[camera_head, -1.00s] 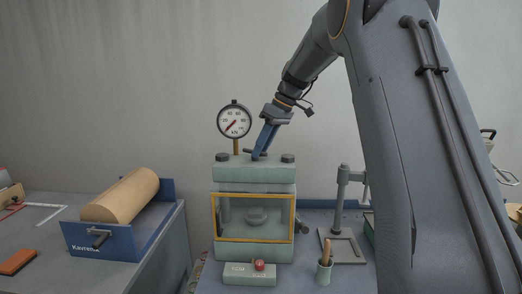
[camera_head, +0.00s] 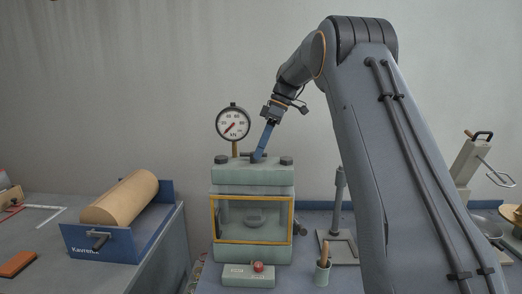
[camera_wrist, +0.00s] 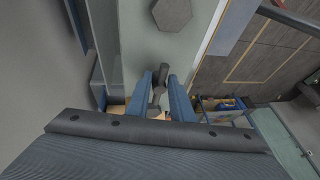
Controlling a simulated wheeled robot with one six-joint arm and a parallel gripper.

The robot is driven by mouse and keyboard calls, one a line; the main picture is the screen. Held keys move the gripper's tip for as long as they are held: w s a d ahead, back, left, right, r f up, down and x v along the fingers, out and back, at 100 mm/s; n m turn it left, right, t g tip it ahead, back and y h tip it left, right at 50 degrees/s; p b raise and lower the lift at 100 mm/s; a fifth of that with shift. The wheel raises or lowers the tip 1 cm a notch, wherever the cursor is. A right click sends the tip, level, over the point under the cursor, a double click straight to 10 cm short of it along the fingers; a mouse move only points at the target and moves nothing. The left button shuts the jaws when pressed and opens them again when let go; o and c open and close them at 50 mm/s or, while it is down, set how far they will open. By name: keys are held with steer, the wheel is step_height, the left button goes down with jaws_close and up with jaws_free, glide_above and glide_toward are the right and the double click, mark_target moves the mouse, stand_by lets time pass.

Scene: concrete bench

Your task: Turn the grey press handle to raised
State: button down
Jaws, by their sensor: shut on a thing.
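The green press (camera_head: 252,175) stands on the bench in the head view, with an orange-framed window in its front. My gripper (camera_head: 257,158) reaches down to its top from the upper right. In the wrist view my two blue fingers (camera_wrist: 162,76) are closed around a small dark grey handle (camera_wrist: 157,95) on the press top. In the head view the fingers largely hide this handle, and its angle is hard to tell.
A round gauge (camera_head: 233,123) rises behind the press, close to my fingers. A control box (camera_head: 248,275) and a green cup (camera_head: 322,272) stand in front. A blue roller tray (camera_head: 100,242) lies left; a small stand (camera_head: 339,205) is right.

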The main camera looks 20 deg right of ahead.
steer(key=c, duration=1.6)
jaws_free()
steer(key=shift+a, duration=0.15)
steer(key=shift+o, duration=0.2)
steer(key=shift+d+r, duration=0.4)
steer(key=shift+r, duration=0.1)
steer(key=b+v, duration=0.1)
steer(key=v, duration=0.5)
steer(key=shift+r+b, duration=0.3)
steer(key=shift+b, duration=0.1)
steer(key=shift+d, duration=0.2)
